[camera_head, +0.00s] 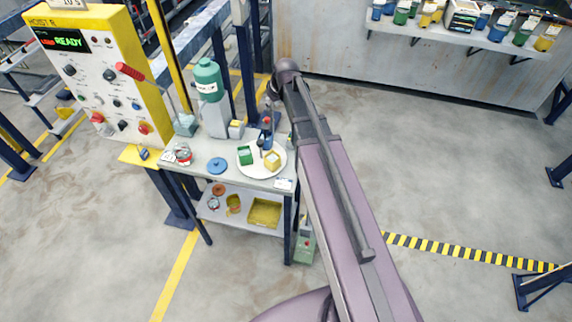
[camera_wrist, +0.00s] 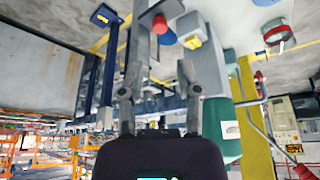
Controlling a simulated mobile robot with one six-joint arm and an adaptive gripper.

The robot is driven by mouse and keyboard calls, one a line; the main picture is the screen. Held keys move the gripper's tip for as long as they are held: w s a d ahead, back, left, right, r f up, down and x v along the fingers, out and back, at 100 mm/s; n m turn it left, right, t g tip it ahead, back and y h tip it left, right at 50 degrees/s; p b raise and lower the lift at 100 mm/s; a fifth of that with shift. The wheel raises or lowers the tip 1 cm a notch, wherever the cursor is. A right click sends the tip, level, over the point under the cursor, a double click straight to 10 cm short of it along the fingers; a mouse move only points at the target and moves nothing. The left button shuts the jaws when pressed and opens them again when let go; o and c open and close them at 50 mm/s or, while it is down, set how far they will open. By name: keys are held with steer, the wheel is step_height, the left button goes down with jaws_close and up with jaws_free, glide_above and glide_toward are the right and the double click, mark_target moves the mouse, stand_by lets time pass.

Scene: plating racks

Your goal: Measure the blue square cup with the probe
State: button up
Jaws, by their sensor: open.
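In the head view, a white round plate (camera_head: 258,172) on the small table holds a green square cup (camera_head: 245,156) and a yellow square cup (camera_head: 272,160). A small blue object (camera_head: 262,142) stands at the plate's back edge below a dark, red-marked upright piece. I cannot tell whether it is the blue square cup, or which part is the probe. My gripper (camera_head: 269,103) is above the table's back right corner, small and dark. In the wrist view, which is upside down, my gripper (camera_wrist: 157,82) is open with nothing between its fingers. A red-topped piece (camera_wrist: 160,23) shows beyond it.
The yellow hoist panel (camera_head: 100,75) rises at left. A lower shelf holds a yellow tray (camera_head: 265,213).

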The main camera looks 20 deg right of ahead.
steer(key=s+a+f+m+g+h+b, duration=0.1)
steer(key=s+f+m+g+b, duration=0.1)
steer(key=s, duration=0.9)
steer(key=s+a+f+m+g+b, duration=0.1)
steer(key=s+f+b, duration=0.4)
steer(key=s, duration=0.6)
steer(key=shift+s+f+m+g+h, duration=0.25)
steer(key=shift+f+m+g+h, duration=0.2)
steer(key=shift+m, duration=0.45)
steer(key=shift+o, duration=1.4)
step_height(320, 180, up, 13)
steer(key=m+p, duration=1)
steer(key=p, duration=0.3)
glide_above(267, 118)
steer(key=shift+f, duration=0.2)
steer(key=shift+f+b, duration=0.15)
steer(key=shift+b, duration=0.2)
step_height(267, 118, down, 14)
steer(key=b, duration=1.3)
steer(key=shift+r+b, duration=0.25)
steer(key=shift+b, duration=0.05)
